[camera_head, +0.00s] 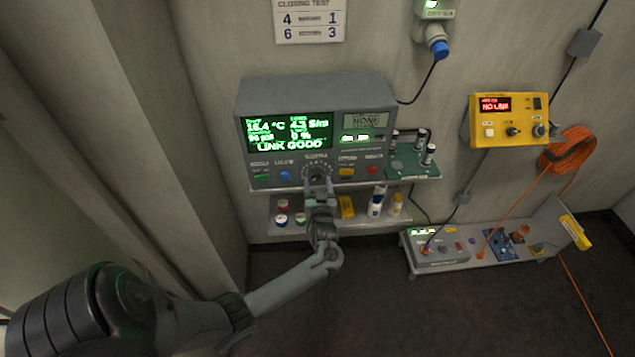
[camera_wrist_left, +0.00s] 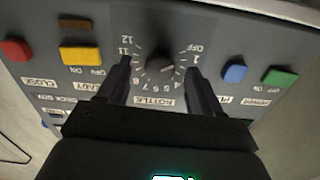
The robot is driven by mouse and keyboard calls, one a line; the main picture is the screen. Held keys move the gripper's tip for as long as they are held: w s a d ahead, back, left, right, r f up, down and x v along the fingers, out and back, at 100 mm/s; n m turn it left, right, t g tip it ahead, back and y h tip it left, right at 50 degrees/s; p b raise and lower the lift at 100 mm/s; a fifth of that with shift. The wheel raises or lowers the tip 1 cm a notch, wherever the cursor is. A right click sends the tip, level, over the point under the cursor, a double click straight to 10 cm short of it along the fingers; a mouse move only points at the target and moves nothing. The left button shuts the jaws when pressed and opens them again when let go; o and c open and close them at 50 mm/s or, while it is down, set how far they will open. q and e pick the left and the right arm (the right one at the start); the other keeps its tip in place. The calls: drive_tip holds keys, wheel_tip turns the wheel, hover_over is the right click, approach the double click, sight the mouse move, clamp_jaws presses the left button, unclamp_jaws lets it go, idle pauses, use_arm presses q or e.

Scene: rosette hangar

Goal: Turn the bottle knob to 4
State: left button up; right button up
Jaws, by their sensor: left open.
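The bottle knob (camera_wrist_left: 160,65) is a dark round knob on the grey console's front (camera_head: 275,161), inside a printed dial running from OFF through 1 to 12. In the left wrist view, its light mark seems to point to the right, towards the low numbers; the exact number is too small to tell. My left gripper (camera_wrist_left: 158,69) is open, one finger on each side of the knob, with gaps between. In the head view, my left gripper (camera_head: 318,183) is in front of the dial and hides most of the knob. My right gripper is not in view.
In the left wrist view, a yellow button (camera_wrist_left: 81,55) and a red button (camera_wrist_left: 15,49) lie left of the dial; blue (camera_wrist_left: 235,73) and green (camera_wrist_left: 280,77) ones lie right. A shelf (camera_head: 345,226) with small bottles is below the console. A yellow box (camera_head: 508,119) hangs at right.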

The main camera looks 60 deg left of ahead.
use_arm(q)
drive_tip(key=shift+x, duration=0.85)
drive_tip(key=c, duration=1.1)
drive_tip(key=shift+o, duration=0.2)
